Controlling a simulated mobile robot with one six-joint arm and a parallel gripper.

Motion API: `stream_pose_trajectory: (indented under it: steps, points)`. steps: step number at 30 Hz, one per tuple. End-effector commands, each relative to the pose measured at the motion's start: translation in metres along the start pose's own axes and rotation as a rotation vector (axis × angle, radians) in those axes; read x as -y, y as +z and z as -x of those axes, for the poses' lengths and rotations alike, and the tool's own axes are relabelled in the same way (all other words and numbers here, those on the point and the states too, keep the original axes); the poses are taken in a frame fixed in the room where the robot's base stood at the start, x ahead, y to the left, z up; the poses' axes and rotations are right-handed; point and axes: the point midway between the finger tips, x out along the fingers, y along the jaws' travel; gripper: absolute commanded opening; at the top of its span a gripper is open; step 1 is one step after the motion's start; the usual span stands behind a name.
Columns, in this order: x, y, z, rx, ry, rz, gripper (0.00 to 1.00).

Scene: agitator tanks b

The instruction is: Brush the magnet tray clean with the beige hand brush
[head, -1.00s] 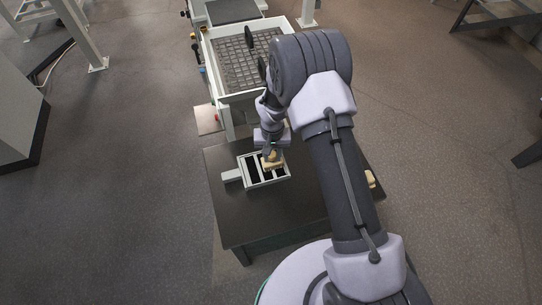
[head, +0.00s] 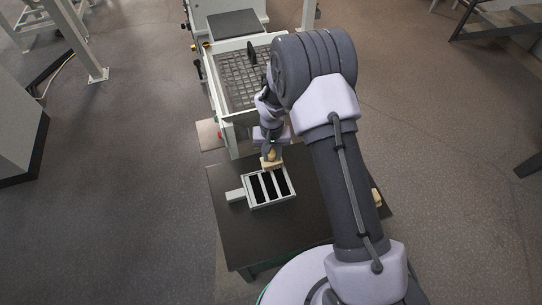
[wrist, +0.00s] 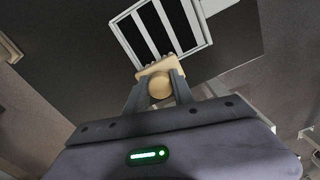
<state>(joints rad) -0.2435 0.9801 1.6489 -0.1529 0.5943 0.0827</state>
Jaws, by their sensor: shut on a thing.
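The magnet tray (head: 236,196) is a pale frame with dark strips between light bars and a handle at its left. It lies on a dark table; its frame also shows at the top of the wrist view (wrist: 204,22). My gripper (head: 271,152) is shut on the beige hand brush (head: 271,164), at the tray's far edge. In the wrist view, my gripper (wrist: 158,92) holds the brush's round knob (wrist: 160,86), with the brush block just by the tray's edge. Whether the bristles touch the tray is unclear. The strips look dark; any fine residue is too small to tell.
The dark table top (head: 235,235) is clear in front of the tray. A tan object (head: 376,197) lies at the table's right, partly hidden by my arm. A white-walled bin with a grid (head: 238,85) stands just beyond the table.

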Motion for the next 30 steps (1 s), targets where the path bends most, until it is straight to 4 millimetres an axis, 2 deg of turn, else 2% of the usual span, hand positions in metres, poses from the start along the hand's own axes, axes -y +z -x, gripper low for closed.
stream_pose_trajectory:
  steps: [12,30]
  points:
    - [-0.002,-0.003,0.039,-0.001,0.000,-0.003,0.00]
    - [-0.003,-0.003,0.041,0.000,0.000,-0.004,0.00]
